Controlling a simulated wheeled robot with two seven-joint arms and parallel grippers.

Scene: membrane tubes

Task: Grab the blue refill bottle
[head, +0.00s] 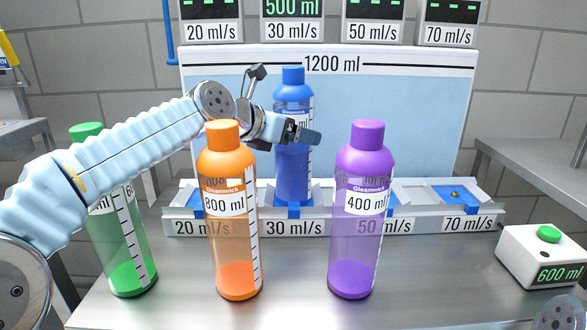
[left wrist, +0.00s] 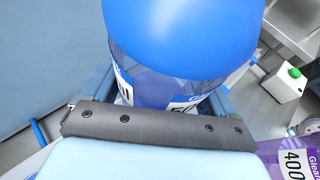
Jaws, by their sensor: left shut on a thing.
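The blue refill bottle (head: 293,172) is upright at the rack slot labelled 30 ml/s, in front of the pale blue panel. I cannot tell whether its base rests in the slot. My left gripper (head: 300,136) reaches in from the left and is shut on the bottle's upper body, below the blue cap. In the left wrist view the blue cap (left wrist: 185,35) fills the top middle, with the bottle between the fingers (left wrist: 165,97). The bottle's label is partly hidden by the gripper. My right gripper is not in view.
Green (head: 124,240), orange (head: 235,240) and purple (head: 357,240) bottles stand on the metal table in front of the rack (head: 270,226). A white box with a green button (head: 549,233) reads 600 ml at the right. The 70 ml/s slot (head: 455,194) is empty.

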